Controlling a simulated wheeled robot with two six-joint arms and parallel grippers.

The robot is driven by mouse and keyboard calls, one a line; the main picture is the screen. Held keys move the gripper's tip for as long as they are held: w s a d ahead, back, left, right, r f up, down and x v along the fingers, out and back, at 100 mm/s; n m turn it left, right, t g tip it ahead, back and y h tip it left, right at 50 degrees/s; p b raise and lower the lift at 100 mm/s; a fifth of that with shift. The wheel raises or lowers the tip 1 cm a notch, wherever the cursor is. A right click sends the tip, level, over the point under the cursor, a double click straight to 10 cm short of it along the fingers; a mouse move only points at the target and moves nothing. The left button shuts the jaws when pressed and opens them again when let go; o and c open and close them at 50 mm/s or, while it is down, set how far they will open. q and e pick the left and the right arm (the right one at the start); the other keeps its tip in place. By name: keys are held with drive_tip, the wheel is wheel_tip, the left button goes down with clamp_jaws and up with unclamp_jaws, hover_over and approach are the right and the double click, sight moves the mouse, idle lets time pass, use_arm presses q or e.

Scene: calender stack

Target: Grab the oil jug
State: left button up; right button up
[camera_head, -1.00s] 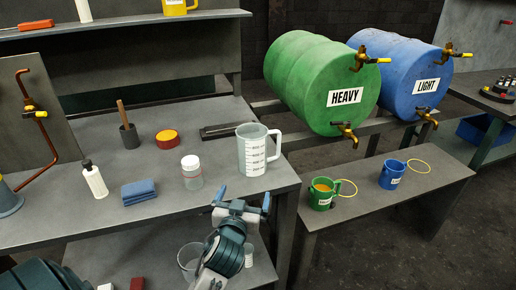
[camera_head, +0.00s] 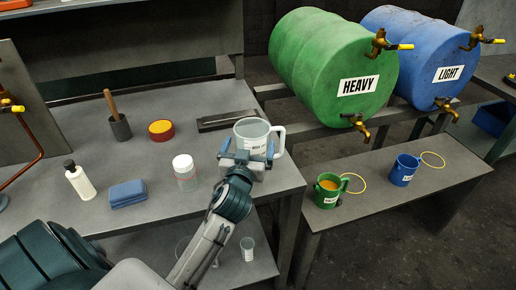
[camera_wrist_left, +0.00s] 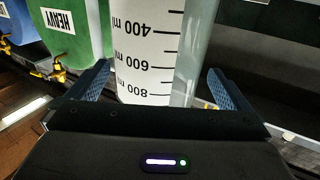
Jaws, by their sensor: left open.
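The clear jug with ml marks and a side handle (camera_head: 251,132) stands upright on the grey bench near its right front corner. It also fills the top middle of the left wrist view (camera_wrist_left: 150,45), with its marks upside down. My left gripper (camera_head: 246,151) is open in front of the jug, its blue fingers pointing towards it. In the left wrist view the fingers (camera_wrist_left: 157,75) stand to either side of the jug's wall, with gaps showing. The gripper hides the jug's lower part in the head view. My right gripper is not in view.
A lidded jar (camera_head: 184,172) stands left of the gripper. A blue cloth (camera_head: 127,193) and a white bottle (camera_head: 77,181) are further left. A dark tray (camera_head: 226,120) lies behind. A green mug (camera_head: 327,190) and blue mug (camera_head: 404,170) stand on the right bench (camera_head: 375,190).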

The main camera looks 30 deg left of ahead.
sight(255, 129)
use_arm(q)
drive_tip(key=p+x, duration=0.1)
drive_tip(key=x, duration=0.2)
drive_tip(key=shift+w, duration=0.4)
drive_tip(key=shift+w+a+f, duration=0.15)
drive_tip(key=shift+w+a, duration=0.1)
drive_tip(key=shift+w, duration=0.2)
drive_tip(key=c, duration=0.9)
